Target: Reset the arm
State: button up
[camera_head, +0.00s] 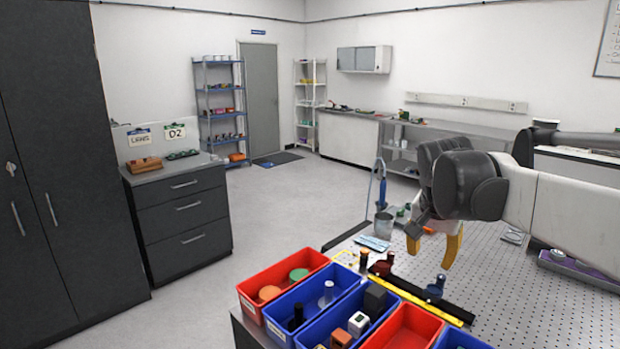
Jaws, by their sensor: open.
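My gripper (434,238) has yellow fingers that hang down, open, with nothing seen between them. It is at the end of my white and dark grey arm, which reaches in from the right edge. It is above the perforated grey table (510,283), over the area behind the bins. A blue-based knob piece (435,288) and a dark red piece (383,265) stand below it near a black and yellow strip (420,302). My wrist hides part of the table and bench behind.
Red (282,275) and blue (318,302) bins with small parts line the table's front. A purple tray (578,270) lies at right. Dark drawers (185,215) stand at left; the floor between is clear.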

jog(key=s+a+f+n+t, duration=0.1)
jog(key=s+a+f+n, duration=0.1)
jog(key=s+f, duration=0.2)
jog(key=s+a+f+n+t+y+b, duration=0.1)
jog(key=s+a+f+n, duration=0.1)
jog(key=s, duration=0.9)
jog(key=s+a+f+n+t+y, duration=0.1)
jog(key=s+a+f+n, duration=0.1)
jog(key=s+f, duration=0.3)
jog(key=shift+s+a+f+n+b, duration=0.35)
jog(key=shift+s+n, duration=0.55)
jog(key=shift+s, duration=0.3)
